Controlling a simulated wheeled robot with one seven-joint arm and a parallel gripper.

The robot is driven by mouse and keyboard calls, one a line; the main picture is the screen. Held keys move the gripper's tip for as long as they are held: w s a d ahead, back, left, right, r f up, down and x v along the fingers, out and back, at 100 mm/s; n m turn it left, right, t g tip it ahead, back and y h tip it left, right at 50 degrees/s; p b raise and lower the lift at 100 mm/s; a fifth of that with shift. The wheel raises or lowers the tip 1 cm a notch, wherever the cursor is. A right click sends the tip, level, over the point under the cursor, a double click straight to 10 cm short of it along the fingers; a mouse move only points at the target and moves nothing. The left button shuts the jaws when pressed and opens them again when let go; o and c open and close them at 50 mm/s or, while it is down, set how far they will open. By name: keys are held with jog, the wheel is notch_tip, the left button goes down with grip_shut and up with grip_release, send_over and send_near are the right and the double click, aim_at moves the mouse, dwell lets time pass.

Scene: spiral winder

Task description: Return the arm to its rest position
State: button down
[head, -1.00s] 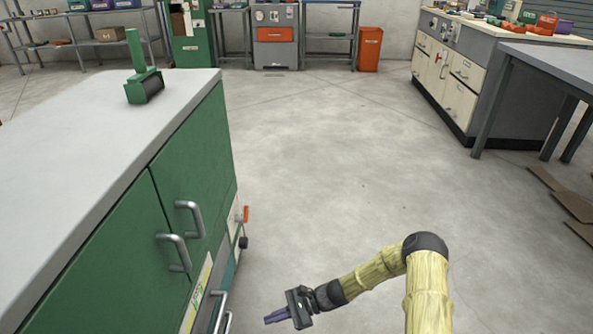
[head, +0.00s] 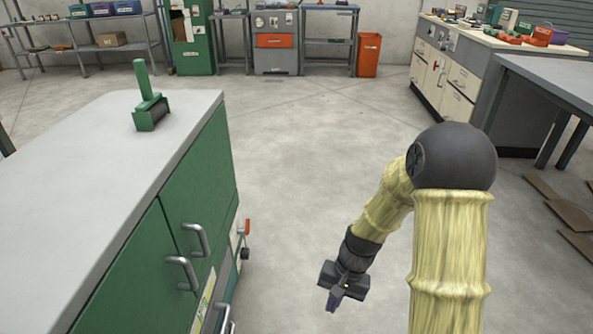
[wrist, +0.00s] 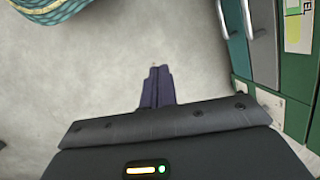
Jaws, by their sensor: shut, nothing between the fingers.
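My gripper (head: 333,301) hangs low in the head view, pointing down over the open floor to the right of the green cabinet. Its fingers are together with nothing between them. In the wrist view the dark purple fingers (wrist: 157,86) lie side by side against bare concrete floor. My arm is bent, with its yellow sleeved links and dark elbow at the right of the head view. The gripper is apart from the cabinet.
The green cabinet (head: 205,165) with a grey top stands at left, its handles (head: 193,240) facing my arm. A workbench (head: 445,75) and grey table (head: 560,85) stand at right. Clear floor (head: 310,150) lies between.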

jog(key=s+d+r+n+t+h+p, duration=0.2)
jog(key=s+d+r, duration=0.1)
jog(key=r, duration=0.5)
jog(key=s+d+r+n+t+h+p, duration=0.1)
jog(key=s+d+r+t+p, duration=0.15)
jog(key=r, duration=0.55)
jog(key=w+p+v, duration=0.3)
jog(key=p+v, duration=0.9)
jog(key=w+r+p+v, duration=0.1)
jog(key=w+p+v, duration=0.1)
jog(key=p+v, duration=1)
jog(key=w+d+r+p+v, duration=0.1)
jog(key=w+p+v, duration=0.2)
jog(key=p+v, duration=1)
